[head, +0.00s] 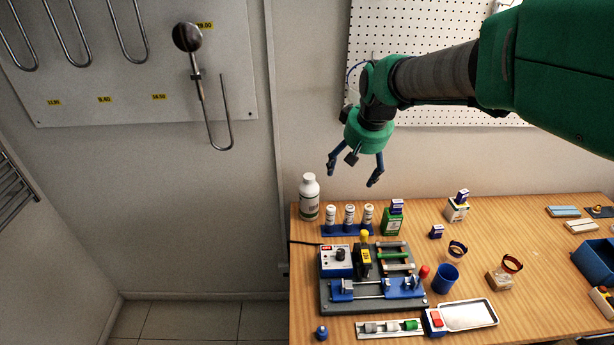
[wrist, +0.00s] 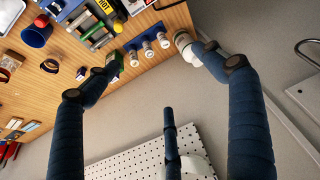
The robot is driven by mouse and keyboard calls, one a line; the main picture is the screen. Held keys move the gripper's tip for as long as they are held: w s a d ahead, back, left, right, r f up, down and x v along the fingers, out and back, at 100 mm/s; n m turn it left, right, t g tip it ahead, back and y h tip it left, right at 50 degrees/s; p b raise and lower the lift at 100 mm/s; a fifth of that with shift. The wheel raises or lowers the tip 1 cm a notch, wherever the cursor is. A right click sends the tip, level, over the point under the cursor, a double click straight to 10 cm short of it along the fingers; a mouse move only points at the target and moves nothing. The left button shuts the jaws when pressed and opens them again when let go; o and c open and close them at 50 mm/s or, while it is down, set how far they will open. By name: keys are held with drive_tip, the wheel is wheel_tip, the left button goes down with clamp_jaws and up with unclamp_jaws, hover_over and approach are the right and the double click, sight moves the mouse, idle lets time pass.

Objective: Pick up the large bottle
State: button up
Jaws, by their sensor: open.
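The large bottle (head: 309,200) is white with a dark label. It stands upright at the back left corner of the wooden table (head: 535,290). In the wrist view the bottle (wrist: 183,41) shows at the top, partly hidden by the right finger. My gripper (head: 353,174) is open and empty. It hangs above the back of the table, higher than the bottle and to its right, apart from it. In the wrist view my gripper (wrist: 155,62) shows its blue fingers spread wide.
Several small white bottles (head: 349,215) stand in a blue rack right of the large bottle. A green box (head: 391,222) with a small box on top stands beside them. A grey fixture board (head: 372,303) lies in front. A perforated panel (head: 420,45) hangs on the wall behind.

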drive_tip(key=w+a+f+n+p, duration=0.1)
drive_tip(key=w+a+f, duration=0.1)
drive_tip(key=w+f, duration=0.3)
drive_tip(key=w+a+f+p, duration=0.1)
drive_tip(key=w+a+f, duration=0.15)
drive_tip(key=w, duration=0.55)
drive_tip(key=g+p, duration=0.1)
drive_tip(key=p, duration=0.1)
hover_over(312, 182)
drive_tip(key=s, duration=0.1)
drive_tip(key=shift+n, duration=0.4)
drive_tip(key=f, duration=1.1)
drive_tip(key=shift+s+d+f, duration=0.1)
drive_tip(key=shift+d+f, duration=0.2)
drive_tip(key=shift+f, duration=0.1)
drive_tip(key=shift+f, duration=0.1)
drive_tip(key=shift+x, duration=4.15)
drive_tip(key=shift+s+a+f, duration=0.1)
drive_tip(key=shift+a+f, duration=0.05)
drive_tip(key=shift+f, duration=0.05)
drive_tip(key=shift+x, duration=2.45)
drive_tip(key=shift+s+a, duration=0.1)
drive_tip(key=shift+a, duration=0.05)
